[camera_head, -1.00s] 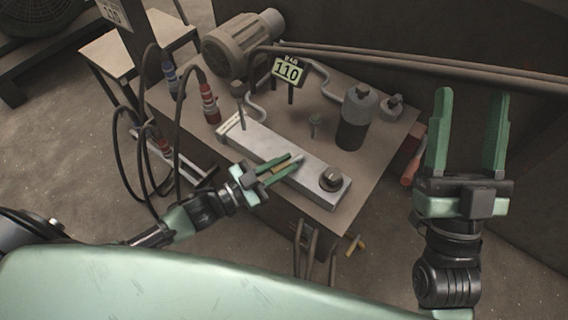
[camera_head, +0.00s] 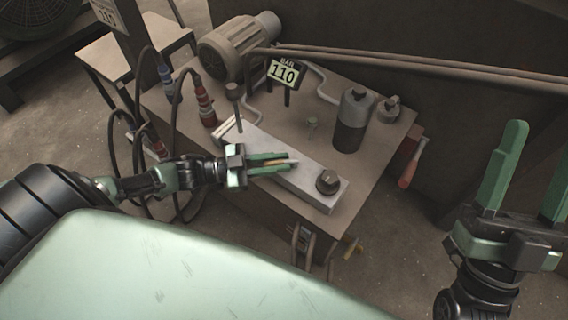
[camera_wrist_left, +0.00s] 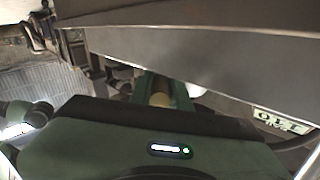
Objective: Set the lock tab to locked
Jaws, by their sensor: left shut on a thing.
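My left gripper (camera_head: 293,164) is at the long pale grey block (camera_head: 303,186) on the bench, with its green fingers lying across the block's top. It is shut on a small tan piece (camera_head: 273,163), perhaps the lock tab. In the left wrist view the tan piece (camera_wrist_left: 160,92) shows as a rounded stub between the green fingers. The fingers hide part of it, and I cannot tell how the tab is set. My right gripper (camera_head: 530,165) is open and empty at the right, away from the bench.
A dark round knob (camera_head: 328,182) stands on the block's near right end. A dark lever (camera_head: 234,98) rises at its far end. Pipes run behind.

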